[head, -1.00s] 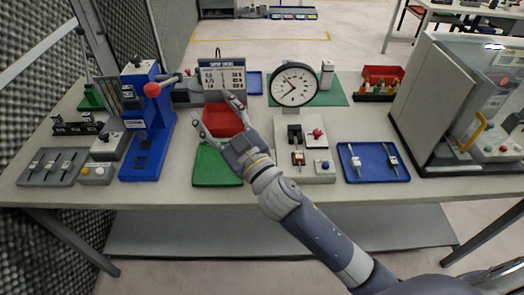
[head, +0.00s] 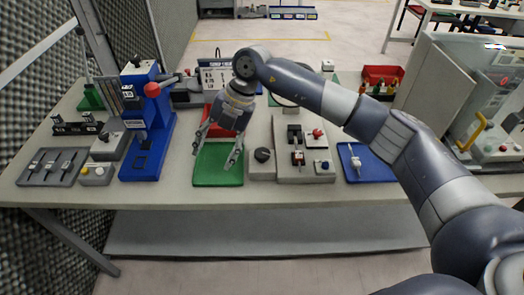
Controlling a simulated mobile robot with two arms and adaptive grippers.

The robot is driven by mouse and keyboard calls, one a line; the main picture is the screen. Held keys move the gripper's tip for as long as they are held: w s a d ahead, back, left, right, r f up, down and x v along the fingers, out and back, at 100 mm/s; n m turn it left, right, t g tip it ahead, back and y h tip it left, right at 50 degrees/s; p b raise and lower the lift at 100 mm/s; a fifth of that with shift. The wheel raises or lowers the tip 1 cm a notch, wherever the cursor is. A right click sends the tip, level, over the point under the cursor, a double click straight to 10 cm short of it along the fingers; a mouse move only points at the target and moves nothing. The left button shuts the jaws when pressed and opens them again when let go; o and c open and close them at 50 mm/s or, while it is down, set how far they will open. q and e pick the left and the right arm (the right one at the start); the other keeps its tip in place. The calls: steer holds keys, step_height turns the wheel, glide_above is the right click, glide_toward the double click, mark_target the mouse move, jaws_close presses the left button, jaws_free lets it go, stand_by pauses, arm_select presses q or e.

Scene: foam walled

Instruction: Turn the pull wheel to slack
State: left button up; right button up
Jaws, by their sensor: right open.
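A dark round knob (head: 262,155) sits on a small grey box, left of a grey fixture (head: 305,172) with dark clamps, a red knob and a blue button. This knob may be the pull wheel; I cannot read any slack mark. My right gripper (head: 218,155) is open and empty, fingers pointing down over the green tray (head: 218,179), left of the knob and apart from it. My forearm hides most of the round dial gauge behind the fixture. My left gripper is not in view.
A blue press (head: 147,150) with a red-tipped lever stands left. A red bin (head: 212,112) is behind my gripper. A blue tray (head: 372,175) lies right, partly under my arm. The table's front strip is clear.

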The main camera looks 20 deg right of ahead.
mark_target(262, 152)
steer(key=w+d+r+m+h, duration=0.1)
steer(key=d+h, duration=0.2)
steer(key=d, duration=0.3)
steer(key=w+d+r+m+h, duration=0.2)
steer(key=d, duration=0.5)
step_height(262, 152, down, 11)
steer(key=p, duration=0.3)
steer(key=shift+s+a+r, duration=0.1)
steer(key=shift+a, duration=0.05)
steer(key=c, duration=1.1)
